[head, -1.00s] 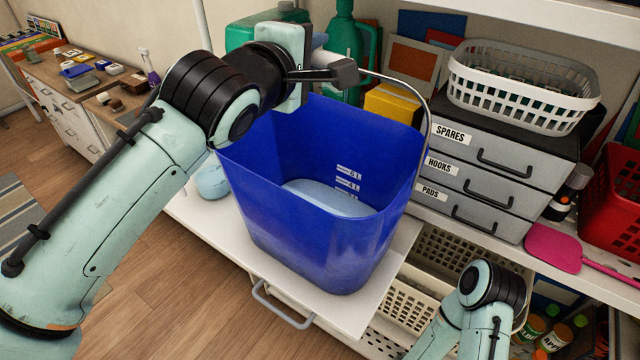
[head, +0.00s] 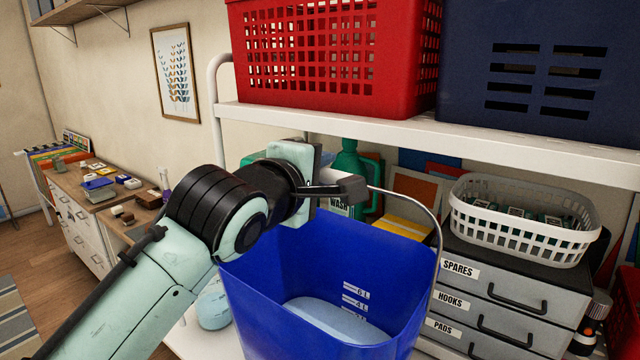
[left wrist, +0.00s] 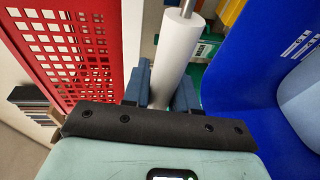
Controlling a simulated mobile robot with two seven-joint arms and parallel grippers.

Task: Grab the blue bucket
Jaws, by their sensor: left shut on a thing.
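The blue bucket (head: 265,300) is at the lower centre of the head view, with a pale blue object (head: 330,318) inside it. Its thin metal handle (head: 428,210) stands up over the rim. My left gripper (head: 345,187) is above the bucket's back rim, shut on the handle. In the left wrist view the fingers (left wrist: 162,88) close around the handle's white grip (left wrist: 178,50), and the blue bucket wall (left wrist: 235,85) is at the right. The bucket's bottom is out of view. My right gripper is not in view.
A shelf (head: 480,140) above holds a red crate (head: 335,60) and a dark blue crate (head: 545,70). Grey labelled drawers (head: 510,290) with a white basket (head: 520,240) on top stand close right of the bucket. Green bottles and a yellow box are behind it.

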